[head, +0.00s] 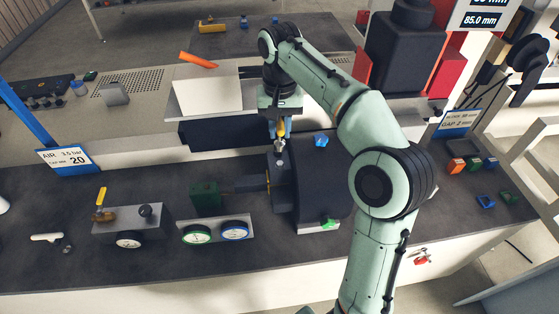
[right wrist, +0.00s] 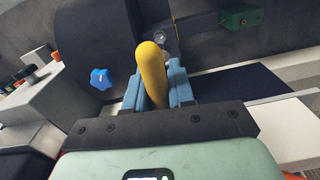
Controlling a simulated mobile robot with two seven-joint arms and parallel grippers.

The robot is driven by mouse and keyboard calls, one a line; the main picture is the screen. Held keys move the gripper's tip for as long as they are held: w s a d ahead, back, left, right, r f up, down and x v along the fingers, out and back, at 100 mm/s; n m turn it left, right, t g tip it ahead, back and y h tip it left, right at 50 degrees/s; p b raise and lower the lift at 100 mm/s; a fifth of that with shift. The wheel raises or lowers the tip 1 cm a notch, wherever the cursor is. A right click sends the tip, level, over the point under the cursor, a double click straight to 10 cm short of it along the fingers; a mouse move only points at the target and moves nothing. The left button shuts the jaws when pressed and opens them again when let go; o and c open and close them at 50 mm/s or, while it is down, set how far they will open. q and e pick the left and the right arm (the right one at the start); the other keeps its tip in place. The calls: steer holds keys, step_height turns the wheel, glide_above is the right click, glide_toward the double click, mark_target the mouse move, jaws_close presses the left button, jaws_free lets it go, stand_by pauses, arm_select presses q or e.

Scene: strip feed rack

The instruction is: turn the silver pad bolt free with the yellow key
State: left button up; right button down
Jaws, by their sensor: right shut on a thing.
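My right gripper (head: 280,124) points down over the dark machine block (head: 310,180) in the middle of the bench. It is shut on the yellow key (head: 287,126). In the right wrist view the key (right wrist: 152,75) stands between the blue fingers (right wrist: 158,90), its rounded handle toward the camera. The silver pad bolt (head: 280,146) shows just below the fingers in the head view. A silver round part also shows beyond the key in the right wrist view (right wrist: 158,37). The key's tip is hidden, so I cannot tell whether it sits in the bolt. My left gripper is out of view.
A blue star knob (head: 321,140) is right of the gripper. A green block (head: 205,198) and dial gauges (head: 195,234) stand left of the machine. A valve with a yellow lever (head: 102,198) is further left. Small coloured blocks (head: 473,161) lie at the right.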

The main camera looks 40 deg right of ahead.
mark_target(280, 144)
steer(key=shift+s+f+b, duration=0.15)
steer(key=shift+f+b, duration=0.7)
steer(key=shift+f, duration=1.4)
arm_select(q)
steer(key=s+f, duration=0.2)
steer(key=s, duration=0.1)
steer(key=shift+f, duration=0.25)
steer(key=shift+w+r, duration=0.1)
arm_select(e)
steer(key=shift+r, duration=0.1)
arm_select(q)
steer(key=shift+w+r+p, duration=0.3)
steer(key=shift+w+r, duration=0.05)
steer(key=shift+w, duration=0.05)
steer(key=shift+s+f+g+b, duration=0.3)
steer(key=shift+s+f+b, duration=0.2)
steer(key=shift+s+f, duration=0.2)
arm_select(e)
steer(key=shift+f, duration=1.25)
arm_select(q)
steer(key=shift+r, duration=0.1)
